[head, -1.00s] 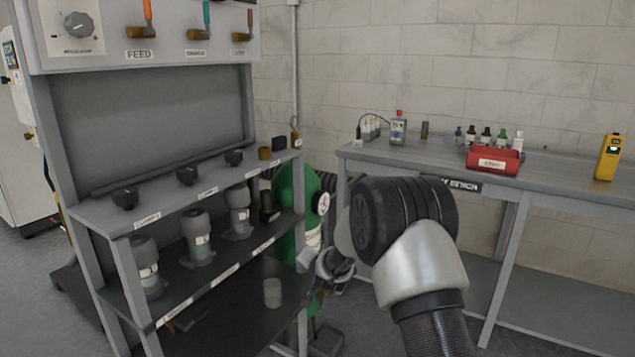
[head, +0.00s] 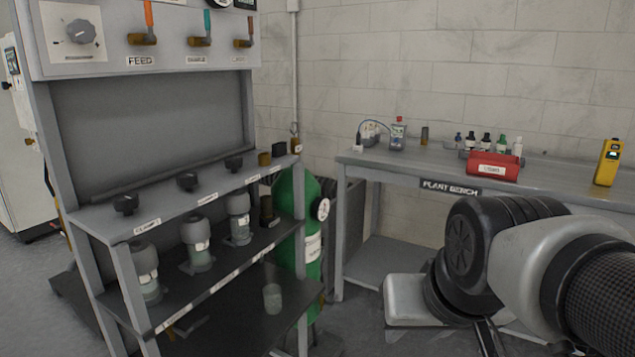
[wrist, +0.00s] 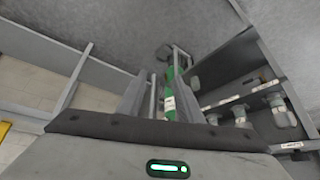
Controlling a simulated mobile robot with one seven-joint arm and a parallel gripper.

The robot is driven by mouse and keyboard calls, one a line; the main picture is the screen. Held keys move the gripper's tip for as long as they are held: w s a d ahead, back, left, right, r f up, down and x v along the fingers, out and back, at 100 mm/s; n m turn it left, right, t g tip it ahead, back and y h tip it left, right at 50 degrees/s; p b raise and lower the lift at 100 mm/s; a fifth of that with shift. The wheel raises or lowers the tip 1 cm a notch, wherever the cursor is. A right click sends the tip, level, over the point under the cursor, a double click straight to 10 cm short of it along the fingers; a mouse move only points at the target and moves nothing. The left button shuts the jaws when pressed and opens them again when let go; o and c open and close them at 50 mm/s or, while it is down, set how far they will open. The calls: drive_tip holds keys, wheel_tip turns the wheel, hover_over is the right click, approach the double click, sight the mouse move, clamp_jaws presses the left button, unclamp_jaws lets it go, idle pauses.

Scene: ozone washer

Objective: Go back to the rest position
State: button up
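My gripper (wrist: 161,78) shows in the wrist view with its two grey fingers apart. Nothing sits between them; the green gas cylinder (wrist: 171,102) shows beyond the gap, at a distance. In the head view my arm enters from the right edge and bends down in front of the plant bench (head: 365,159). The fingers cannot be made out clearly in the head view.
The grey rack (head: 95,222) with several sample holders stands left. The green cylinder (head: 313,270) stands between rack and bench.

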drive_tip(key=s+d+f, duration=0.1)
drive_tip(key=s, duration=0.4)
wheel_tip(320, 180, up, 28)
drive_tip(key=p, duration=2.8)
drive_tip(key=shift+w+g, duration=0.25)
drive_tip(key=shift+g, duration=0.05)
drive_tip(key=shift+o, duration=0.4)
